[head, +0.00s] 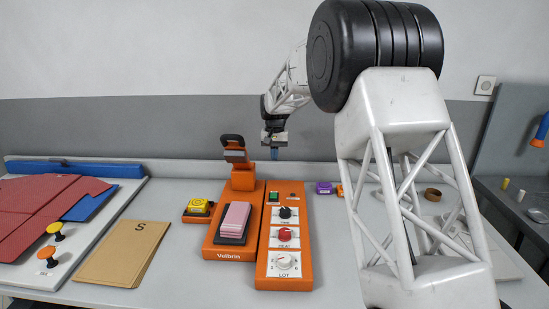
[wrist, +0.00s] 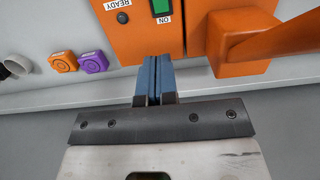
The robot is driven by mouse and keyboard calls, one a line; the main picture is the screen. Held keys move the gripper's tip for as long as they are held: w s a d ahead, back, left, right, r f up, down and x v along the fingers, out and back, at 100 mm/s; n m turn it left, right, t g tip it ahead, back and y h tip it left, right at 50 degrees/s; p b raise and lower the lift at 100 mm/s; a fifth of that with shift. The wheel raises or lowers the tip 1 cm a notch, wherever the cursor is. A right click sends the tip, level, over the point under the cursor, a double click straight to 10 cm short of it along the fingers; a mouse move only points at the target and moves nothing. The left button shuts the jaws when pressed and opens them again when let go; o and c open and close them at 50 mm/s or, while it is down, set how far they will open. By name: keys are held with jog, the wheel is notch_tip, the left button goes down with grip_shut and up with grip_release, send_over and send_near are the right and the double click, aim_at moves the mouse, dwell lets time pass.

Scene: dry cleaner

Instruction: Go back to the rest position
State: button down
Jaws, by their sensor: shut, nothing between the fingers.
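My gripper (head: 274,152) hangs in the air above the back part of the orange machine, near its lever post. Its blue fingers (wrist: 155,82) are together with nothing between them in the wrist view. The orange press labelled Velbrin (head: 229,254) stands on the table with a pink pad (head: 235,217) on its bed and its black-handled lever (head: 232,141) raised. Beside it is the orange control panel (head: 284,283) with a green switch, a black knob, a red knob and a white LOT dial. The green ON switch (wrist: 161,8) shows in the wrist view.
A yellow button (head: 199,206) sits left of the press. A brown folder marked S (head: 122,252) and a board with red cloth (head: 45,205) lie further left. Purple (wrist: 94,63) and orange (wrist: 63,62) small pieces lie by the panel. My arm covers part of the right side.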

jog(key=s+d+r+t, duration=0.1)
jog(key=s+d+r, duration=0.35)
jog(key=s, duration=0.55)
jog(key=s+d+r, duration=0.4)
jog(key=s+d, duration=0.2)
jog(key=s, duration=0.4)
jog(key=s+d+r+t, duration=0.1)
jog(key=s+d+r, duration=0.35)
jog(key=s, duration=0.55)
jog(key=s+d+f, duration=0.2)
jog(key=s, duration=0.8)
jog(key=s+d+f+t, duration=0.1)
jog(key=s+d+f, duration=0.2)
jog(key=s, duration=0.8)
jog(key=s+d+f, duration=0.2)
jog(key=s, duration=0.8)
jog(key=shift+s+d+f+t, duration=0.25)
jog(key=shift+d+f+t, duration=0.05)
jog(key=shift+d, duration=0.05)
jog(key=c, duration=1.8)
grip_release()
jog(key=shift+c, duration=0.2)
